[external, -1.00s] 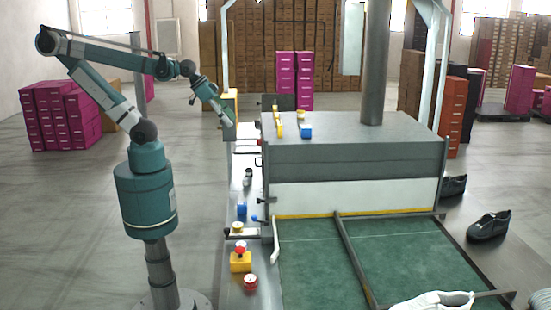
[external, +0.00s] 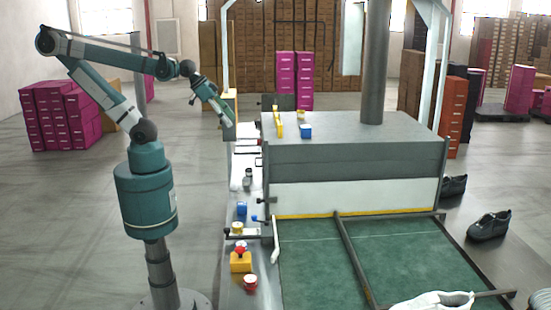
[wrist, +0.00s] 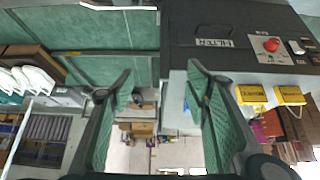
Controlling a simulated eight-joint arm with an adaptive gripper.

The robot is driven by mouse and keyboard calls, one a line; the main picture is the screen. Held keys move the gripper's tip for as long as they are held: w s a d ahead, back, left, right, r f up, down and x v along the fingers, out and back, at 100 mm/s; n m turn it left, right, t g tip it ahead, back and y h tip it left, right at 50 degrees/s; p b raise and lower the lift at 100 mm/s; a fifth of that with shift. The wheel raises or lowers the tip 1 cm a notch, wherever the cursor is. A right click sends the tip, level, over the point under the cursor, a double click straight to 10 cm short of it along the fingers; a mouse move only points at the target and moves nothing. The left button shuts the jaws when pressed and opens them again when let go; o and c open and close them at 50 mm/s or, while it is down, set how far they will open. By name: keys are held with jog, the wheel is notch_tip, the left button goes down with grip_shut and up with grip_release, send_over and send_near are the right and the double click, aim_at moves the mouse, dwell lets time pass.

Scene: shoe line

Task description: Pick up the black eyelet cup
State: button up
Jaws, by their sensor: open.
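My gripper (external: 226,116) is above the far left side of the grey machine in the external view, pointing down and to the right. In the wrist view my gripper (wrist: 160,84) has its two green-padded fingers spread wide, with nothing between them. A small dark cylinder (external: 248,178) stands on the narrow ledge left of the machine in the external view. It may be the black eyelet cup, but it is too small to be sure. It is below my gripper and apart from it. I cannot make out the cup in the wrist view.
The grey machine (external: 350,155) is a large obstacle right of the ledge. The ledge (external: 232,292) also carries a blue item (external: 242,209), a yellow box (external: 241,264) with a red button and a red round item (external: 250,283). Black shoes (external: 489,226) lie at right.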

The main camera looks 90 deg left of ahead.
jog(key=shift+r, duration=0.1)
notch_tip(320, 180, up, 5)
jog(key=w+a+r+n+g+y+b, duration=0.1)
jog(key=w+a+r+n+b, duration=0.2)
jog(key=a, duration=0.4)
jog(key=w+a+r+n+g+b, duration=0.1)
jog(key=w+a+n+g+b, duration=0.15)
jog(key=w+a, duration=0.35)
jog(key=n+g+h+b, duration=0.1)
jog(key=n+g+b, duration=0.3)
jog(key=n+b, duration=0.75)
send_over(249, 169)
notch_tip(249, 169, down, 4)
jog(key=f, duration=4.8)
jog(key=shift+a+f+b, duration=0.15)
jog(key=shift+a+b, duration=0.15)
jog(key=shift+b, duration=0.1)
jog(key=shift+f, duration=0.2)
